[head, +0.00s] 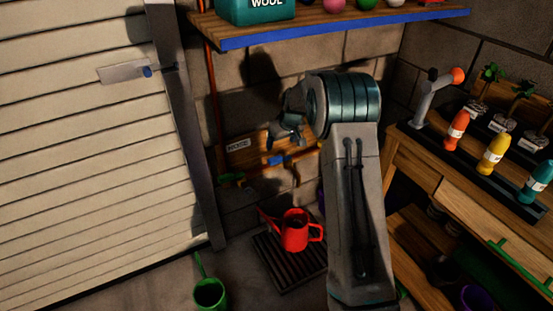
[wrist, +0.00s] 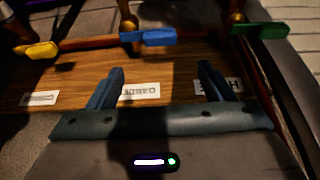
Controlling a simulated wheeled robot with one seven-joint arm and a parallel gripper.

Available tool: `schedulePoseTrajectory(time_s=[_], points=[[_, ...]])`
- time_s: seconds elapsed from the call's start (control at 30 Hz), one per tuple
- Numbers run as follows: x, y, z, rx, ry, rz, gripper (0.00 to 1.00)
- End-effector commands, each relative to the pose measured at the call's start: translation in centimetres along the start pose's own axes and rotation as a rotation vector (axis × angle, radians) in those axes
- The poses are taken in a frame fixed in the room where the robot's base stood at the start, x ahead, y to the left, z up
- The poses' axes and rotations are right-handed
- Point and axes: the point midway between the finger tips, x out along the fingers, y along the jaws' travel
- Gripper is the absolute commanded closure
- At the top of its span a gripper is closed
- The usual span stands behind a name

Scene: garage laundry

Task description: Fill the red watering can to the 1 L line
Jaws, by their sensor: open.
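The red watering can (head: 294,235) stands upright on a dark slatted grate (head: 268,253), spout to the left; its water level and 1 L line cannot be made out. Lever handles sit along a wooden board on the wall: yellow (wrist: 38,50), blue (wrist: 148,38) and green (wrist: 262,30) in the wrist view. The blue handle (head: 276,160) also shows in the head view. My gripper (head: 284,136) is open and empty in front of the board. In the wrist view its fingers (wrist: 161,70) point toward the blue handle, apart from it.
A HOSE label (head: 237,146) marks the board's left end. A green watering can (head: 209,292) stands on the floor at the front. A workbench (head: 430,165) with coloured bottles stands at right. A blue-edged shelf (head: 340,28) hangs above my arm.

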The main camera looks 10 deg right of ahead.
Motion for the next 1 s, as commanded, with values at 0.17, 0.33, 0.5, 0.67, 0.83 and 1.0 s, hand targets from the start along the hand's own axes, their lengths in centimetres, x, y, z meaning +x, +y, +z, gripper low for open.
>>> schedulePoseTrajectory(time_s=[0.17,0.33,0.5,0.67,0.83,1.0], points=[[4.3,-0.1,0.2,0.000,-0.004,-0.001,0.25],[7.7,0.0,0.1,0.001,-0.002,0.000,0.25],[10.1,0.0,0.1,0.001,-0.002,0.000,0.25],[11.0,0.0,0.1,0.001,-0.001,0.000,0.25],[11.1,0.0,0.1,0.001,-0.001,0.000,0.25],[11.1,0.0,0.1,0.001,-0.001,0.000,0.37]])
